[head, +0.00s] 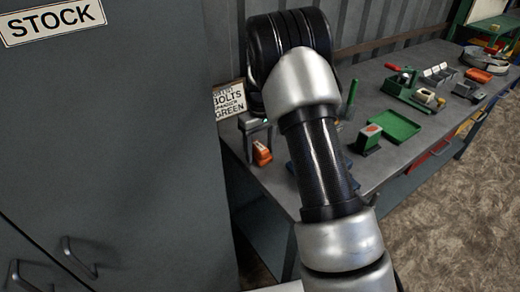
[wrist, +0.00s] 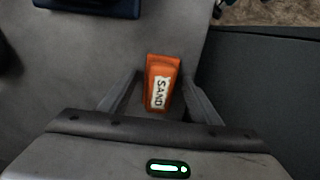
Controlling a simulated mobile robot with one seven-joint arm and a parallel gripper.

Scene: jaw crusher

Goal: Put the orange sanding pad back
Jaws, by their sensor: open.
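The orange sanding pad (wrist: 163,67), with a white label reading SAND, lies on the grey bench top near the bench's left end. In the head view the orange pad (head: 262,154) shows just below my gripper (head: 256,130). In the wrist view my gripper (wrist: 164,77) is open, with one finger on each side of the pad. I see small gaps between the fingers and the pad. I cannot tell how far the fingertips are above the bench.
A grey stock cabinet (head: 110,150) stands close on the left.

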